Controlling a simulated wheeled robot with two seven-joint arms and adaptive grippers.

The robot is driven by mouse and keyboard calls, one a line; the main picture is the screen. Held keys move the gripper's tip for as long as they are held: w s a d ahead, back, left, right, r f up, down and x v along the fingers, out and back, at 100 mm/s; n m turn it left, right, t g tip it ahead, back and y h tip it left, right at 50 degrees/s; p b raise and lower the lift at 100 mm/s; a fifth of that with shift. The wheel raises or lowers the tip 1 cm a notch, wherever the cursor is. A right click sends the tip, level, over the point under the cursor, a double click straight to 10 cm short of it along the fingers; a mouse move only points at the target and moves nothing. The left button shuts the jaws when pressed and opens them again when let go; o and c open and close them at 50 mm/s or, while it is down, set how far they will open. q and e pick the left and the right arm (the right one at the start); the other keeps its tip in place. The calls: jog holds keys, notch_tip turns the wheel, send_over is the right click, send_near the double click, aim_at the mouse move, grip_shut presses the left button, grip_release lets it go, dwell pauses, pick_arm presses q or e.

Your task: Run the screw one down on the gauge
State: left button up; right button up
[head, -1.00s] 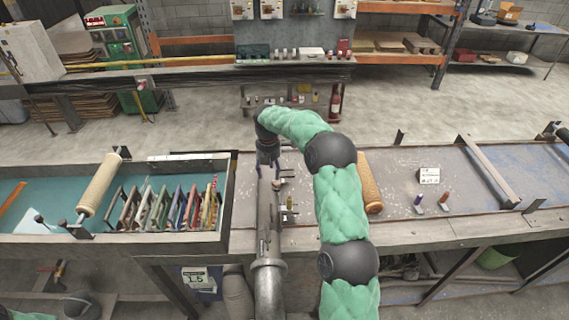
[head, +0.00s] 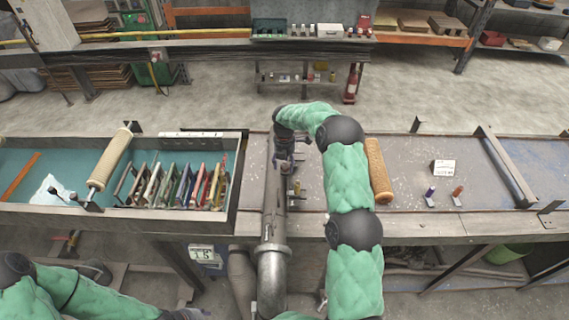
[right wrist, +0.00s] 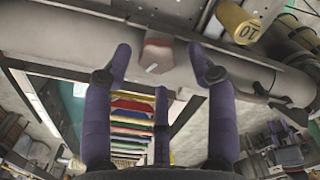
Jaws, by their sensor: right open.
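The gauge (head: 275,205) is a long grey metal tube lying lengthwise across the bench, with small fittings along its right side. In the right wrist view a grey bar (right wrist: 235,66) crosses the top and carries a reddish screw head (right wrist: 157,55) with a white mark. My right gripper (right wrist: 160,62) is open, its purple fingers on either side of that head and apart from it. In the head view the gripper (head: 283,152) is at the gauge's far end, partly hidden by its wrist. My left arm shows at the lower left; its gripper is out of view.
A brass cylinder (right wrist: 240,22) marked 10 stands near the screw head. A tray (head: 238,190) with several coloured frames lies left of the gauge. A tan mesh roll (head: 378,172), a small card (head: 443,167) and two small coloured pieces lie right. Bench between roll and card is clear.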

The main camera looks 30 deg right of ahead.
jog(key=shift+f, duration=0.6)
jog(key=c, duration=1.1)
jog(key=shift+c, duration=0.2)
jog(key=shift+f, duration=0.1)
